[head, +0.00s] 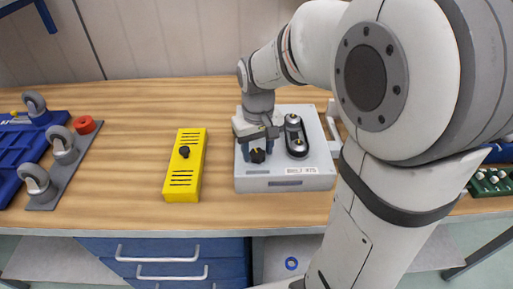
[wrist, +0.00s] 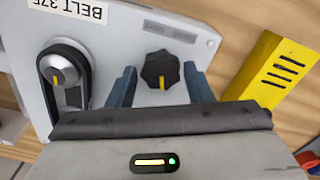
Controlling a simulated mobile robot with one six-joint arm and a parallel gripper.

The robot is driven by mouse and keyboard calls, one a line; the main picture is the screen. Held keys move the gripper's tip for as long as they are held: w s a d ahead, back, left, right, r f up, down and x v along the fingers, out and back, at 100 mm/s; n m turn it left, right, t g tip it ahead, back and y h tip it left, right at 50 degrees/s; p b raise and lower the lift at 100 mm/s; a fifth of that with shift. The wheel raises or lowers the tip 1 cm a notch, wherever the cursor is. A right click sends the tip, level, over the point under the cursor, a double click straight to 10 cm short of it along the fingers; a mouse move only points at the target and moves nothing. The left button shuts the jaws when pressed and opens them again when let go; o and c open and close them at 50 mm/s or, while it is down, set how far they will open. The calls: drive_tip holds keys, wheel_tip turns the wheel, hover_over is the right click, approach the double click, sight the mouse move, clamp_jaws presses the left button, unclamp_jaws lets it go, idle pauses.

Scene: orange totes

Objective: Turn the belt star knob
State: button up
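The black star knob (wrist: 160,70) with a yellow pointer mark sits on the light grey belt unit (wrist: 112,60), whose label begins with BELT. The knob also shows in the head view (head: 258,156), at the left part of the unit's top. My gripper (wrist: 160,84) is open, with one blue-grey finger on each side of the knob. A gap shows between the knob and each finger. The pointer points towards the gripper body in the wrist view. In the head view my gripper (head: 257,147) is over the knob, pointing down. Fingertip height relative to the knob is unclear.
A belt loop on two pulleys (head: 296,135) stands right of the knob. A yellow box (head: 184,170) with its own black knob is to the left.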

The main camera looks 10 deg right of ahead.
sight(259, 155)
drive_tip(key=shift+o, duration=1.3)
wheel_tip(259, 155, up, 8)
drive_tip(key=shift+f, duration=0.1)
drive_tip(key=shift+s, duration=0.1)
drive_tip(key=shift+s+d+p, duration=0.1)
drive_tip(key=shift+s+p, duration=0.2)
drive_tip(key=s+d+f+m+t, duration=0.1)
drive_tip(key=s, duration=0.5)
drive_tip(key=s+d+f+m+t, duration=0.1)
drive_tip(key=s+f, duration=0.1)
drive_tip(key=s, duration=0.3)
drive_tip(key=shift+s+d+f+t+p, duration=0.2)
drive_tip(key=shift+s+d+t+p, duration=0.1)
drive_tip(key=shift+s+p, duration=0.1)
drive_tip(key=shift+o, duration=0.5)
